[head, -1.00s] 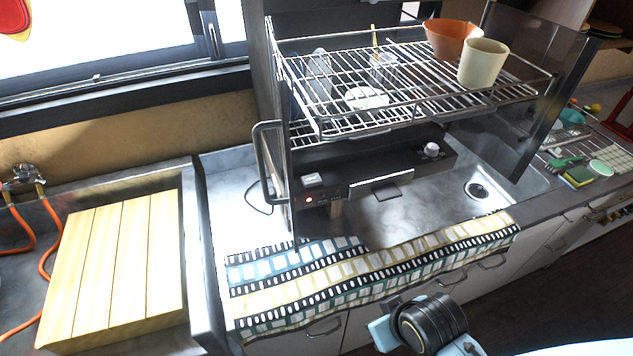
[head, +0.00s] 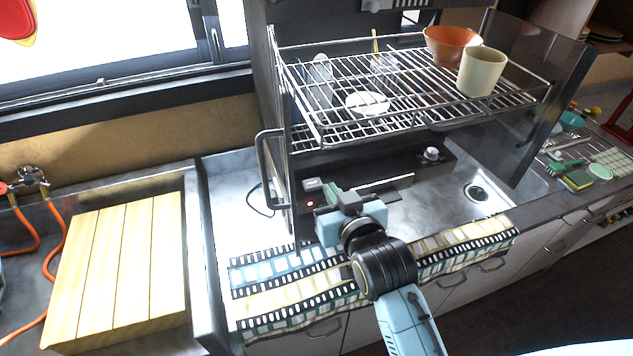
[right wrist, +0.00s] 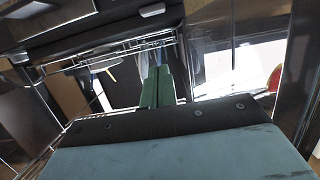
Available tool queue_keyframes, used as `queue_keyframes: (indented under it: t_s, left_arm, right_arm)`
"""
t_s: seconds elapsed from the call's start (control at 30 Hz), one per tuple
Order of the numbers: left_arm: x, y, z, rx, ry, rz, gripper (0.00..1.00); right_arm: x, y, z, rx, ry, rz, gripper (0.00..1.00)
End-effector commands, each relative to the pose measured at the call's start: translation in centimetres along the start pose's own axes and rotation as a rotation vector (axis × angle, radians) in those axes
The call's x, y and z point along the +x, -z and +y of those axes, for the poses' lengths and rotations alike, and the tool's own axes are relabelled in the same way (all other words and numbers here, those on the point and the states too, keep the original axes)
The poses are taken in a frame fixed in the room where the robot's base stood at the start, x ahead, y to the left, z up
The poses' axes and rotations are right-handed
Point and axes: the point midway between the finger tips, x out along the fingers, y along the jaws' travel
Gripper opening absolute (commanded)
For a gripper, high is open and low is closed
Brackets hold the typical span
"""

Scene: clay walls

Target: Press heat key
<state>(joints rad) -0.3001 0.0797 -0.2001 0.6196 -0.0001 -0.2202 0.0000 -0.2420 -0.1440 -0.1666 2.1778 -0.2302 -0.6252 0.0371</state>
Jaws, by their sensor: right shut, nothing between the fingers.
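A dark appliance (head: 400,170) stands on the counter under the wire rack. The shut green fingers (right wrist: 158,87) also show in the right wrist view, where the key is not seen. My left gripper is not in view.
A wire rack (head: 410,85) holding an orange bowl (head: 451,46) and a cream cup (head: 482,72) hangs above the appliance. A vertical handle (head: 266,168) stands to the left. A round knob (head: 431,154) is at the appliance's right end. A patterned cloth (head: 275,296) lies in front.

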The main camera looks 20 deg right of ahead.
Motion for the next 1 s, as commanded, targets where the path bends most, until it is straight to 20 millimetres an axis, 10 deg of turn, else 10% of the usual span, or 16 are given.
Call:
queue_keyframes:
  t_s: [0.73,1.0]
  left_arm:
    - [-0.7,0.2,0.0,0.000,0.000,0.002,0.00]
    - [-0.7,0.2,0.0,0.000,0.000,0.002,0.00]
  right_arm:
    - [10.4,0.0,0.0,0.000,0.000,-0.002,0.00]
    - [10.8,-3.6,0.0,0.000,0.001,-0.005,0.00]
